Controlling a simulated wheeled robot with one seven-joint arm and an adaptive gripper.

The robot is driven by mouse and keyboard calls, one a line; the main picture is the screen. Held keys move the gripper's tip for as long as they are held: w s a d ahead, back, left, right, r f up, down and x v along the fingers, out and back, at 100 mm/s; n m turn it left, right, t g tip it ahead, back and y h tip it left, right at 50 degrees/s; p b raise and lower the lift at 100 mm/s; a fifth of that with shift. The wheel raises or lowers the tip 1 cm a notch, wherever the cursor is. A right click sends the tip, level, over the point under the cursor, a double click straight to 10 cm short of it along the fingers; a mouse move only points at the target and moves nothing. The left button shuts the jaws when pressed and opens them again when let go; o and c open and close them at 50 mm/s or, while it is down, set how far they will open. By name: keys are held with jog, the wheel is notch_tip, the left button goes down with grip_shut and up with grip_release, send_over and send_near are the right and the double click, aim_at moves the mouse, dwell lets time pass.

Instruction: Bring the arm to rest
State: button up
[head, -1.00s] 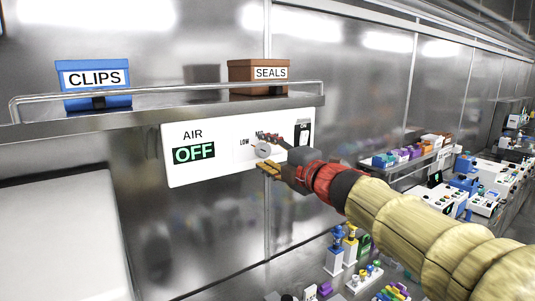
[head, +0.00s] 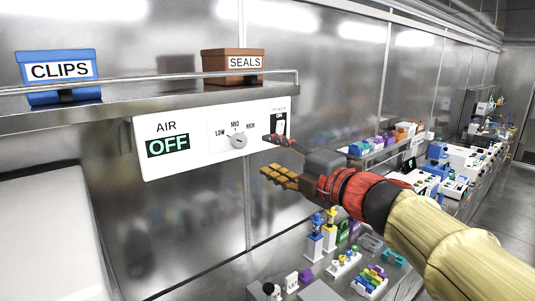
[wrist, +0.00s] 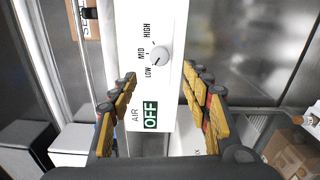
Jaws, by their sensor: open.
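My gripper (head: 270,155) is open and empty, in front of the lower right part of the white AIR panel (head: 190,163). In the wrist view, the fingers of my gripper (wrist: 160,76) stand apart on either side of the panel (wrist: 172,100). The panel's grey knob (head: 238,141) is clear of the fingers; in the wrist view the mark on the knob (wrist: 160,56) appears to point toward LOW. The display (head: 168,145) reads OFF in green. A black switch (head: 280,127) marked ON is at the panel's right end, its lower part close behind the upper finger.
A steel shelf (head: 110,115) with a rail runs above the panel, holding a blue CLIPS bin (head: 56,87) and a brown SEALS bin (head: 232,78). Several small fixtures (head: 345,262) stand on the bench below my arm. A bench with equipment (head: 470,160) runs along the right.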

jog(key=w+d+f+m+t+h, duration=0.1)
jog(key=w+d+f+m+h, duration=0.15)
jog(key=d+m, duration=0.2)
jog(key=w+d+f+m+t+h, duration=0.1)
jog(key=d+f+m+h, duration=0.1)
jog(key=d+m+h, duration=0.25)
jog(key=s+d+f+m+g+h, duration=0.4)
jog(key=s+d+f+m+h, duration=0.2)
jog(key=d+f+m, duration=0.4)
jog(key=s+d+f+m+g+b, duration=0.15)
jog(key=s+f+m+g, duration=0.3)
jog(key=s+f, duration=0.85)
jog(key=s+a+f+m+g+y+b, duration=0.1)
jog(key=s+a+f+b, duration=0.1)
jog(key=s+a+f, duration=0.2)
jog(key=s+a+f+m+g+y+b, duration=0.1)
jog(key=s+a+f+g+y+b, duration=0.1)
jog(key=s+f, duration=0.4)
jog(key=s+a, duration=0.1)
jog(key=s, duration=0.1)
jog(key=shift+s+a+b, duration=0.3)
jog(key=shift+s+a, duration=0.1)
